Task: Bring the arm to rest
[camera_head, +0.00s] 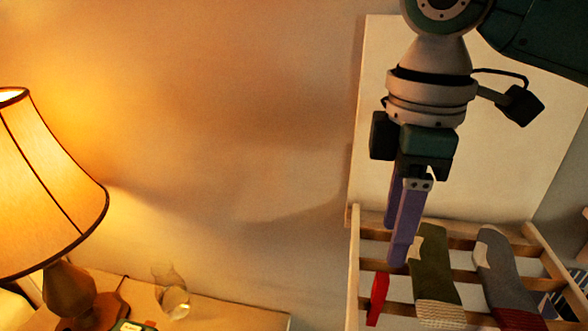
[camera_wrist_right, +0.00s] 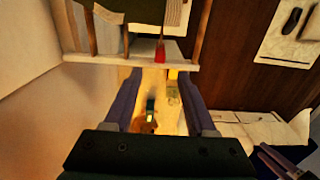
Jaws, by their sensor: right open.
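My right gripper (camera_head: 403,225) hangs pointing down at the right of the head view, in front of a white panel (camera_head: 490,120). Its two purple fingers overlap the left end of a wooden rack (camera_head: 354,270) in this view; I cannot tell how far apart they are in depth. In the right wrist view the fingers (camera_wrist_right: 160,95) stand well apart with no held object between them.
A green sock (camera_head: 433,262), a grey sock (camera_head: 497,262) and a small red item (camera_head: 377,297) hang on the rack. A lit lamp (camera_head: 45,190) and a glass vessel (camera_head: 174,300) stand at lower left. Bare wall (camera_head: 230,120) fills the middle.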

